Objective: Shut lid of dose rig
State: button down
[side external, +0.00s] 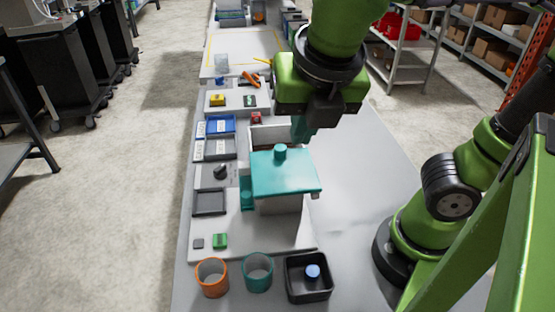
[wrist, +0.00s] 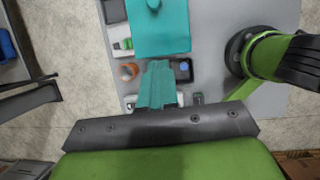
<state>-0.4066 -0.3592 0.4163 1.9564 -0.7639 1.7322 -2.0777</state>
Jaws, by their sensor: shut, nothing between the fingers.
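The dose rig is a white box (side external: 259,133) in the middle of the bench. Its teal lid (side external: 290,180), with a round knob (side external: 280,152) on top, covers the near part. The box's far part shows open, with a brownish inside. The lid also shows at the top of the wrist view (wrist: 160,35). My gripper (side external: 301,130) is shut and empty, with teal fingers pointing down at the far right side of the box; they show in the wrist view (wrist: 160,68). I cannot tell whether the fingertips touch the box.
An orange cup (side external: 212,278), a teal cup (side external: 257,272) and a black bin (side external: 308,278) holding a blue item stand at the near end. Blue and grey trays (side external: 210,202) and small blocks line the left side. The bench right of the rig is clear.

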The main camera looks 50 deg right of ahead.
jog(key=n, duration=0.1)
send_near(291, 176)
jog(key=shift+n, duration=0.3)
jog(key=x, duration=0.5)
jog(key=w+d, duration=0.1)
jog(key=w, duration=0.1)
jog(key=shift+w+d, duration=0.35)
jog(key=shift+w, duration=0.05)
jog(key=shift+w+d, duration=0.2)
jog(key=shift+w, duration=0.1)
jog(key=shift+d, duration=0.1)
jog(key=w+d, duration=0.7)
jog(key=shift+w+d, duration=0.25)
jog(key=shift+w, duration=0.05)
